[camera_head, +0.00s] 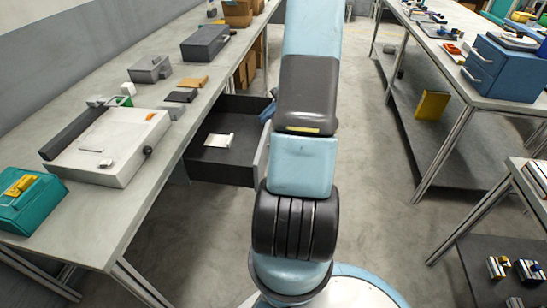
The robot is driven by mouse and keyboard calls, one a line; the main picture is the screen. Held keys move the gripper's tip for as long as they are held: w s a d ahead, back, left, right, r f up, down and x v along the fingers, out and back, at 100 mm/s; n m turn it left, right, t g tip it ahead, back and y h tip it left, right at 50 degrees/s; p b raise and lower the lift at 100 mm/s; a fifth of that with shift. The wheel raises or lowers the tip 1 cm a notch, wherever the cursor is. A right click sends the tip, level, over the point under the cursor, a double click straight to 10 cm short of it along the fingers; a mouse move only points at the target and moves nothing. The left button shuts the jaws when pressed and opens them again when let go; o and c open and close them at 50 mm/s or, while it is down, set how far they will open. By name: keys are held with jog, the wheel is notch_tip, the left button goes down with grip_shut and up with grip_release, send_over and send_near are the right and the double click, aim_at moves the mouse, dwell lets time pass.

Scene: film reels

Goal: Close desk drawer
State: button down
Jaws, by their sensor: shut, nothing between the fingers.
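The desk drawer (229,172) is pulled out from under the long grey desk (58,135) on the left. Its dark inside is visible, and a small pale object (219,140) lies in it. The drawer's light front panel (261,152) faces right, towards my arm, which stands upright in the middle of the view. My arm hides part of the area just right of the drawer. A small blue and dark part shows at the drawer's far right corner, partly behind my arm; I cannot tell what it is. I cannot make out my gripper's fingers.
On the desk are a teal case (30,212), a flat white machine (118,160) and grey boxes (206,42). Cardboard boxes (238,12) stand at the back. A right-hand workbench holds a blue cabinet (503,68). The concrete floor (372,165) between the benches is clear.

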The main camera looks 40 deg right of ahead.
jog(key=s+d+f+m+t, duration=0.5)
jog(key=d+f+m+t, duration=0.1)
jog(key=f, duration=0.5)
jog(key=s+d+f+m+t, duration=0.45)
jog(key=d+f+m, duration=0.2)
jog(key=f, duration=0.45)
jog(key=w+d+x, duration=0.1)
jog(key=x, duration=1.3)
jog(key=shift+r+t, duration=0.2)
jog(key=shift+t, duration=0.25)
jog(key=shift+n, duration=0.25)
